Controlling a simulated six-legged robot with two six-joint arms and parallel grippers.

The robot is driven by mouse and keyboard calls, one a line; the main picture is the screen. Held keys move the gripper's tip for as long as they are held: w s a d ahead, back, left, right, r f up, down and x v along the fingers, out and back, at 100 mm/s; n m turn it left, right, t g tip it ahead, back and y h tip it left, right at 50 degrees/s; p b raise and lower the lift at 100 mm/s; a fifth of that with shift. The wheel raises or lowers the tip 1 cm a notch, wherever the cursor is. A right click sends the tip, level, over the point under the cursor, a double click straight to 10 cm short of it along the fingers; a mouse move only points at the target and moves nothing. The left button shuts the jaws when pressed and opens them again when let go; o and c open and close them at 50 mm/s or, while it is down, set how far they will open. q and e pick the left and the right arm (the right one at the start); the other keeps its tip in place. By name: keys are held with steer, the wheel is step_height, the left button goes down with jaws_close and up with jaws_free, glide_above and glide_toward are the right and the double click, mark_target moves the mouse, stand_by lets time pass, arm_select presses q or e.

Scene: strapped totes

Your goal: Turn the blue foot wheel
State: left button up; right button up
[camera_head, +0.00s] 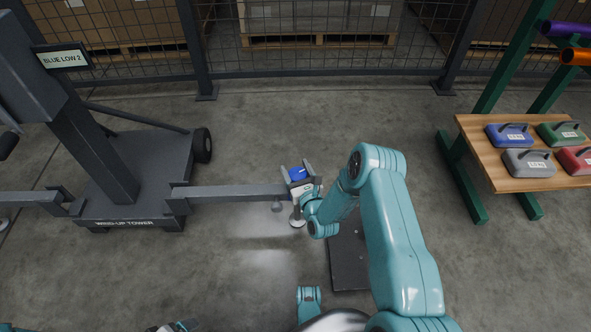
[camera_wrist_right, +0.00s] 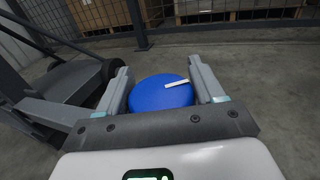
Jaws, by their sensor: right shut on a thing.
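The blue foot wheel (camera_head: 297,173) is a round blue knob at the end of the grey outrigger beam (camera_head: 235,191) of the wind-up tower. In the right wrist view the blue foot wheel (camera_wrist_right: 152,99) has a white mark on its top, toward the right. My right gripper (camera_head: 295,170) is shut on the wheel, one finger on each side; the fingers also show in the right wrist view (camera_wrist_right: 159,68). A round foot pad (camera_head: 298,222) stands below the beam end. Part of what looks like my left gripper (camera_head: 178,327) shows at the bottom edge, mostly cut off.
The wind-up tower (camera_head: 105,165) stands at the left with a sign reading "BLUE LOW 2" (camera_head: 63,58). A wooden shelf (camera_head: 485,150) with several coloured weights is at the right. A mesh fence (camera_head: 320,72) closes the back.

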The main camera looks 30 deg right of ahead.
steer(key=m+g+h, duration=0.1)
steer(key=m+h, duration=0.1)
steer(key=m+g+h, duration=0.1)
steer(key=h, duration=0.2)
steer(key=shift+d+m+h, duration=0.15)
steer(key=shift+m+h, duration=0.15)
steer(key=shift+m, duration=0.1)
steer(key=m+g+h, duration=0.4)
steer(key=g+h, duration=0.1)
steer(key=shift+s+d+r+m, duration=0.1)
steer(key=shift+s+d+m, duration=0.15)
steer(key=shift+m, duration=0.05)
steer(key=m+g+h, duration=0.1)
steer(key=g, duration=0.1)
steer(key=m+g+h, duration=0.1)
steer(key=m+g, duration=0.1)
steer(key=g, duration=0.1)
steer(key=m+g+h, duration=0.1)
steer(key=m+g, duration=0.1)
steer(key=g, duration=0.1)
steer(key=shift+s+d, duration=0.2)
steer(key=shift+s, duration=0.2)
steer(key=shift+m+g, duration=1.4)
steer(key=shift+g, duration=0.4)
steer(key=shift+s+m+g, duration=0.15)
steer(key=shift+m+g, duration=0.25)
steer(key=shift+g, duration=0.2)
steer(key=o, duration=1)
steer(key=shift+c, duration=0.2)
steer(key=shift+a, duration=0.1)
